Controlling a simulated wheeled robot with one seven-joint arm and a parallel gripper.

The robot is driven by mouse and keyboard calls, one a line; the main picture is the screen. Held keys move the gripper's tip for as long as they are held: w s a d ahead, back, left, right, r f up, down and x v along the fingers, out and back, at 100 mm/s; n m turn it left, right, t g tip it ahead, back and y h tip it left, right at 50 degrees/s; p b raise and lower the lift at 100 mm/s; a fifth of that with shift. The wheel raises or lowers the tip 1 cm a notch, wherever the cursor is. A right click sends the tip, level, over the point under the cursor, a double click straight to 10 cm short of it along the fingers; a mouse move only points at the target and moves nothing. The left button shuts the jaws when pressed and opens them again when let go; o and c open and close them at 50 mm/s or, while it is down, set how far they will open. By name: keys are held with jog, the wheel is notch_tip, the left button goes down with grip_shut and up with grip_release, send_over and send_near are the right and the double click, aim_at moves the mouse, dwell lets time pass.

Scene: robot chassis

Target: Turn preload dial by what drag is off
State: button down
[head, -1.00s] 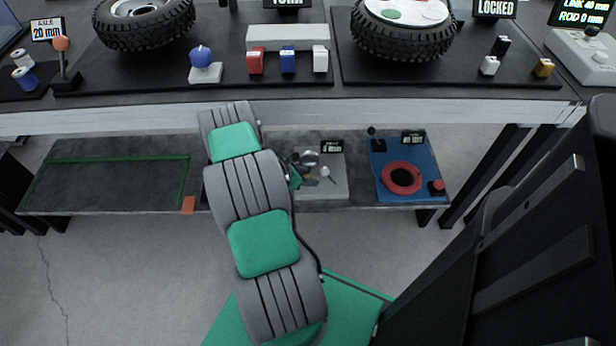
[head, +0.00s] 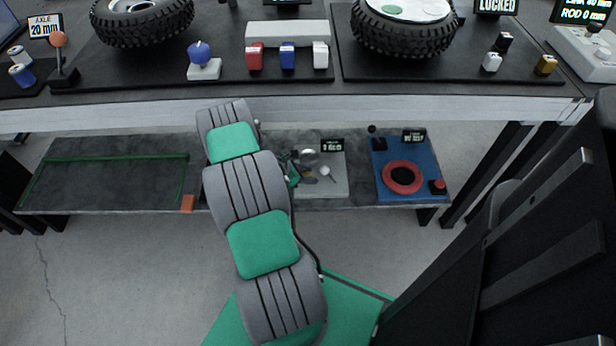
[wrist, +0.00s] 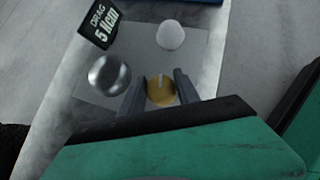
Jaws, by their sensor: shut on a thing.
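A brass dial (wrist: 161,91) with a pale pointer line shows in the wrist view, the line pointing roughly up the picture. My gripper (wrist: 160,88) is shut on it, one dark finger on each side. The dial sits on a light grey plate (wrist: 135,45), with a shiny metal ball (wrist: 109,75) to its left and a white knob (wrist: 170,36) above. A small black display (wrist: 99,23) reads "DRAG 5 Ncm". In the head view the plate (head: 336,185) lies on the lower shelf, and its display (head: 332,145) is too small to read surely. My arm partly hides that area.
A blue board (head: 408,153) with a red ring (head: 402,177) and a red button (head: 438,187) lies right of the plate. The upper bench (head: 300,92) with tyres and coloured blocks overhangs the shelf.

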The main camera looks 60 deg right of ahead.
jog(key=m+g+y+b, duration=0.1)
jog(key=b, duration=0.1)
jog(key=m+y+b, duration=0.1)
jog(key=m+b, duration=0.1)
jog(key=shift+f+g, duration=0.3)
jog(key=shift+g, duration=0.1)
jog(key=shift+s+a+r+m+g+y+b, duration=0.1)
jog(key=shift+m+g+y+b, duration=0.15)
jog(key=shift+m+y+b, duration=0.35)
jog(key=shift+r+m+g+y+b, duration=0.1)
jog(key=shift+m+g+y+b, duration=0.25)
jog(key=shift+m, duration=0.45)
jog(key=c, duration=0.9)
grip_release()
jog(key=shift+r, duration=0.1)
